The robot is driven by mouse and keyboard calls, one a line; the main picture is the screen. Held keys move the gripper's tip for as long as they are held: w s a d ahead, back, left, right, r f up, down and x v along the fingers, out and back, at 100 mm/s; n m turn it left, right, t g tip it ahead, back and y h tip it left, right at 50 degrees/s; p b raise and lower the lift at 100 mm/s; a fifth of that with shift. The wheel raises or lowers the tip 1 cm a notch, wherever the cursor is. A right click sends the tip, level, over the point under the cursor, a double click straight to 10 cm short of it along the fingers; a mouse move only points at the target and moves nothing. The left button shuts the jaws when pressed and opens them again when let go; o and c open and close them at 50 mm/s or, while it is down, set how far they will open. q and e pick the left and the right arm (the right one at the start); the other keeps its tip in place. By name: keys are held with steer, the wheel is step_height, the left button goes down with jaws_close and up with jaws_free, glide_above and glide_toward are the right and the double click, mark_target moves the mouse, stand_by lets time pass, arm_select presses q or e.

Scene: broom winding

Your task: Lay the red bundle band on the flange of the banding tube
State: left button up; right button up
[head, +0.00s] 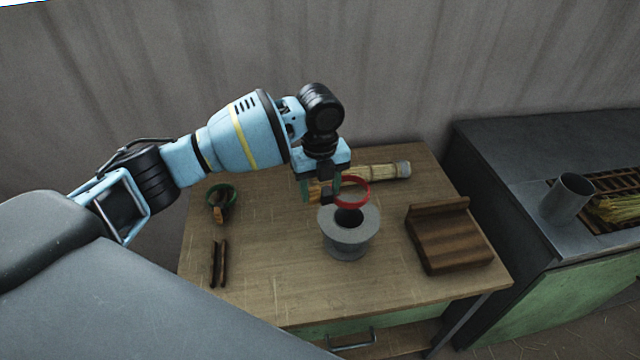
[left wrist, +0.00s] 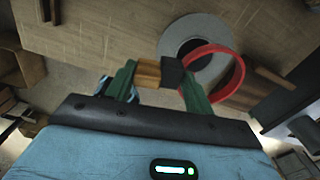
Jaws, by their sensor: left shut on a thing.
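The red bundle band (head: 367,200) is a ring with a block-like black and wooden grip. My left gripper (head: 320,192) is shut on this grip, which also shows between the green fingers in the left wrist view (left wrist: 160,73). The red ring (left wrist: 240,72) sticks out beside the fingers. The banding tube (head: 348,245) is a grey spool with a wide round flange and a dark central hole, upright on the table. The band appears above the flange, overlapping its far part in the head view; the exact gap is hard to tell. My right gripper is not in view.
A straw bundle (head: 380,171) lies behind the tube. The table front is clear. A dark bench (head: 510,170) adjoins at right.

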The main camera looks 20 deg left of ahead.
arm_select(q)
steer(key=shift+w+a+m, duration=0.1)
steer(key=shift+w+m, duration=0.3)
steer(key=shift+m, duration=0.5)
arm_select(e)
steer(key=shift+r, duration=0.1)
arm_select(q)
steer(key=shift+f, duration=0.1)
